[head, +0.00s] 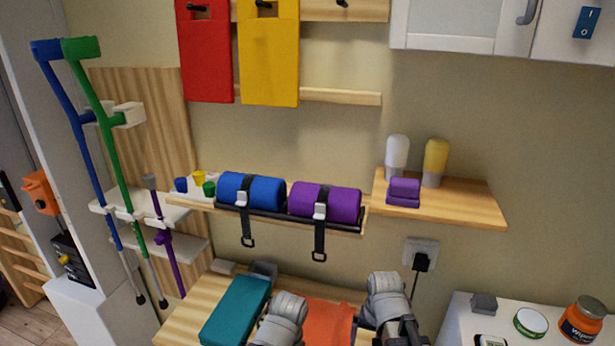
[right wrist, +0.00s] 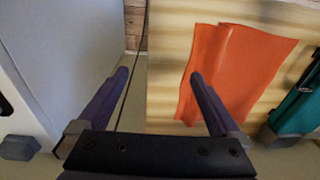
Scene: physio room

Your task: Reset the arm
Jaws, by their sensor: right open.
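My right gripper (right wrist: 160,76) shows in the right wrist view with its two dark fingers spread apart and nothing between them. It hangs by the edge of a wooden bench top (right wrist: 168,60), beside an orange cloth (right wrist: 235,70). In the head view my two grey arms reach in at the bottom, over and beside the bench. The right arm is just right of the orange cloth (head: 328,318). The left arm is between the cloth and a teal block (head: 236,308); its fingers are hidden below the picture edge.
A shelf (head: 350,226) with strapped blue (head: 252,189) and purple rolls (head: 335,203) hangs above the bench. A wooden wall shelf (head: 470,202) holds bottles at right. A white cabinet (head: 460,318) with jars stands right of the bench; crutches (head: 104,150) lean at left.

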